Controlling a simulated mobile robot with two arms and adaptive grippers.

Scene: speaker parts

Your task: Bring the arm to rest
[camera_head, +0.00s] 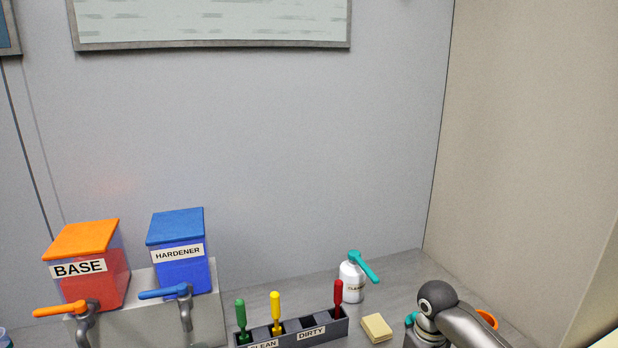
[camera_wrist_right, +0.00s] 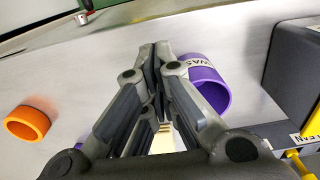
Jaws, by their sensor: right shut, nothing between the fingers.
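My right arm (camera_head: 450,315) comes in at the lower right of the head view, over the grey worktop; its gripper is not visible there. In the right wrist view my right gripper (camera_wrist_right: 156,68) is shut, its fingertips together with nothing between them. Beyond the fingers, a purple cylindrical container (camera_wrist_right: 208,85) with a partly hidden label shows just to their right. I cannot tell whether the fingers touch it. My left arm and gripper are not in view.
An orange ring-shaped item (camera_wrist_right: 27,123) lies left of the gripper. A dark holder (camera_head: 290,332) carries green, yellow and red-handled tools. Beside it are a white pump bottle (camera_head: 351,283) and a yellow sponge (camera_head: 377,328). BASE (camera_head: 95,285) and HARDENER (camera_head: 182,272) dispensers stand left.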

